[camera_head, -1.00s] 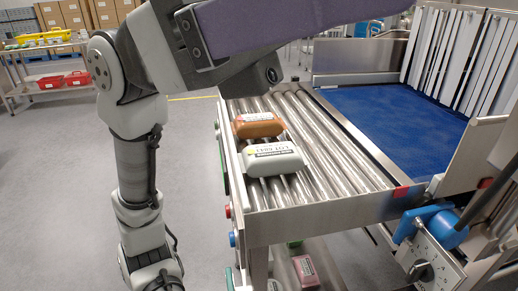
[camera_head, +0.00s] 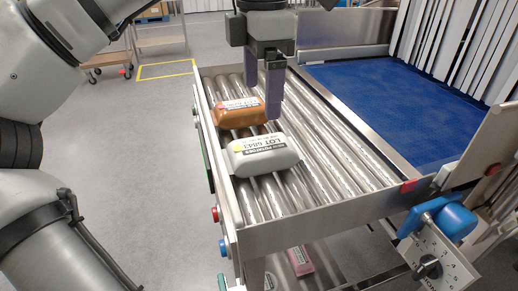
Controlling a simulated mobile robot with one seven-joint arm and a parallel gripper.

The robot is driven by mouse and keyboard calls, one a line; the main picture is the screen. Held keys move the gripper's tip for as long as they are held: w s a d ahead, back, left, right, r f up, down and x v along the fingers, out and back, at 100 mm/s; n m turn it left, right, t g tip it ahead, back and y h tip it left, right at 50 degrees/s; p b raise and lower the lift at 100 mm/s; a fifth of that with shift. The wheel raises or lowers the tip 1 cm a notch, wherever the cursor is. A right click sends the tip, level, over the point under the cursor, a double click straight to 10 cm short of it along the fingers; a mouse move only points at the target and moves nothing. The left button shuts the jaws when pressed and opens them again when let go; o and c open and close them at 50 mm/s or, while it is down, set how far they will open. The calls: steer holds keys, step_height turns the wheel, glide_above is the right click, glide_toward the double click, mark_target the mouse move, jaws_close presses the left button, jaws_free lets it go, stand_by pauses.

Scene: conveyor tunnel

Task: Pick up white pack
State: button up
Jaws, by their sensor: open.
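The white pack (camera_head: 262,155) lies on the metal rollers near the left rail, with a printed lot label on its top. A brown-orange pack (camera_head: 240,112) lies just behind it, close to it. My gripper (camera_head: 273,105) points down over the rollers, behind and a little right of the white pack, beside the right end of the brown pack. Its purple fingers hold nothing that I can see. Whether a finger touches the brown pack I cannot tell.
The roller table (camera_head: 330,165) has bare rollers to the right of the packs. A blue belt (camera_head: 385,105) runs beyond a metal divider. More packs (camera_head: 300,260) lie on a lower level.

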mark_target(262, 144)
step_height(262, 144, down, 8)
steer(key=shift+r, duration=0.15)
steer(key=shift+w+d+f+p, duration=0.1)
steer(key=shift+w+f+p, duration=0.1)
steer(key=shift+f, duration=0.65)
steer(key=shift+w+a+f+p, duration=0.1)
steer(key=shift+f+p, duration=0.1)
steer(key=shift+f, duration=0.7)
steer(key=shift+w+d+f+p, duration=0.1)
steer(key=shift+f+p, duration=0.1)
steer(key=shift+f, duration=0.65)
steer(key=c, duration=1.4)
steer(key=shift+o, duration=0.2)
steer(key=shift+r, duration=0.1)
step_height(262, 144, up, 20)
steer(key=p, duration=0.4)
